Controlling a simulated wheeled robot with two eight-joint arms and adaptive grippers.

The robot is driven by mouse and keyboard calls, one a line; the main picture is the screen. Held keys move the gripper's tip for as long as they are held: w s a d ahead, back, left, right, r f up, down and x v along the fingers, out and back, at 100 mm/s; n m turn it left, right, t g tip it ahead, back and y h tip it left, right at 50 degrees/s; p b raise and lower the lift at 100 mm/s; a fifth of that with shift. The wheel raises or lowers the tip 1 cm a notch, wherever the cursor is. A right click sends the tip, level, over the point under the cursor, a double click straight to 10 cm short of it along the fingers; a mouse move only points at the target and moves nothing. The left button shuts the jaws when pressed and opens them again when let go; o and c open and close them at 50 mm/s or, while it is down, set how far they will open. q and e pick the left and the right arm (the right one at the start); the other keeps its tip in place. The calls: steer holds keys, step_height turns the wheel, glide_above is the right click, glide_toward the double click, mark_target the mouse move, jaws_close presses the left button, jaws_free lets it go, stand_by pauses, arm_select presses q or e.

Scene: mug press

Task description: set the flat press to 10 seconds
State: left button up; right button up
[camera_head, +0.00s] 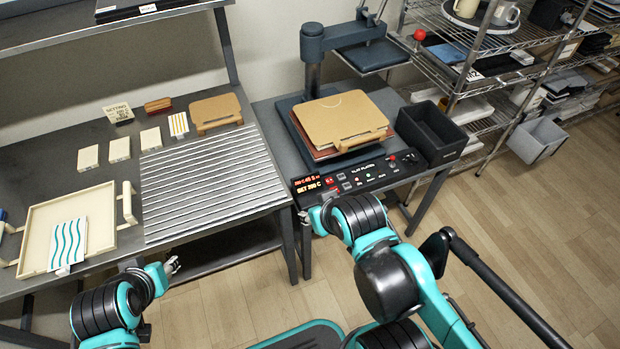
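My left gripper (173,266) is low before the bench, too small to judge.
A black bin (432,130) stands right of the press. The bench at left holds a ribbed metal mat (212,178), a cream tray (38,240) with a wavy-patterned tile, pale blocks and another tan board (215,112). Wire shelves (480,75) stand at right.

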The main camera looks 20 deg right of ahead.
jaws_close()
stand_by(1.3)
